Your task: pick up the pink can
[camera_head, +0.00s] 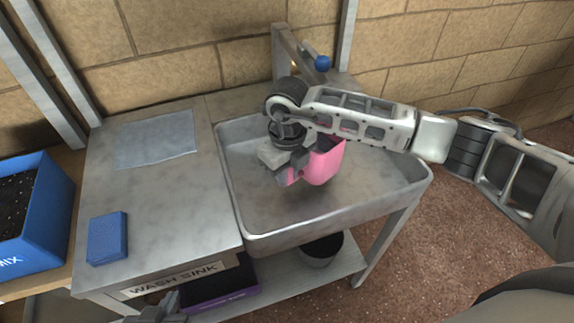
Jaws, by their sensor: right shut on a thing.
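The pink can (325,163) is in the basin of the metal sink (262,238). My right gripper (287,172) reaches in from the right and is shut on the can's left side. The gripper and arm hide part of the can's top and left. I cannot tell whether the can touches the basin floor. My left gripper (160,306) shows only partly at the bottom edge, in front of the counter and away from the can. Its jaw state is unclear.
Left of the basin, the metal counter (165,205) holds a blue sponge (107,238) and a pale blue cloth (156,138). A blue box (50,205) stands at far left. A tap with a blue knob (323,63) rises behind. A bucket (321,250) sits on the lower shelf.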

